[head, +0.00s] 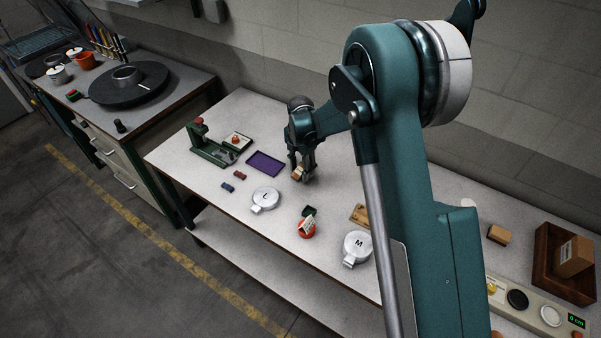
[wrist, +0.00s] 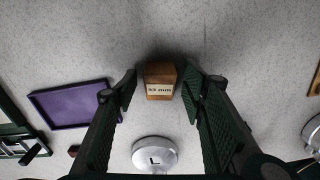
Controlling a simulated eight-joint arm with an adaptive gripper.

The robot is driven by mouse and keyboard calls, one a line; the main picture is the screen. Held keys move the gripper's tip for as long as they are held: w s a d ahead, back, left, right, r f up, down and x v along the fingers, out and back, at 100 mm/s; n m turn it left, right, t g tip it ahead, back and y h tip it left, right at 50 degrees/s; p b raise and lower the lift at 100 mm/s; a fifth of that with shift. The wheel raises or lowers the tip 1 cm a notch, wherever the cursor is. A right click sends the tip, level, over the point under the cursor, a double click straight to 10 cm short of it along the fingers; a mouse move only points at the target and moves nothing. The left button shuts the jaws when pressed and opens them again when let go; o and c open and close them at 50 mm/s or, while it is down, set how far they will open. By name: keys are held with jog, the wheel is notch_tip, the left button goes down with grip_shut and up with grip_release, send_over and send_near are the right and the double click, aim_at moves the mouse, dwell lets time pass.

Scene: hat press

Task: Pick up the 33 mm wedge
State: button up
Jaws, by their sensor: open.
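The 33 mm wedge (wrist: 159,80) is a small brown wooden block with a white label reading "33 mm". In the wrist view it lies on the speckled table between the tips of my gripper's fingers. My gripper (wrist: 162,88) is open, with a finger on each side of the wedge; a narrow gap shows at both sides. In the head view my gripper (head: 303,172) is low over the table, and the wedge (head: 298,174) shows partly behind the fingers. Whether a finger touches it is hard to tell.
A purple tray (head: 265,163) lies left of the gripper. A round silver piece marked L (head: 266,199) is in front, with another marked M (head: 357,247) to the right. A red-orange item (head: 306,229) stands between them. A green press-like device (head: 207,145) stands farther left.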

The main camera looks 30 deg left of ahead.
aim_at(301, 169)
dwell(0.4)
jog(key=c, duration=0.9)
jog(key=shift+c, duration=0.2)
jog(key=shift+r, duration=5.05)
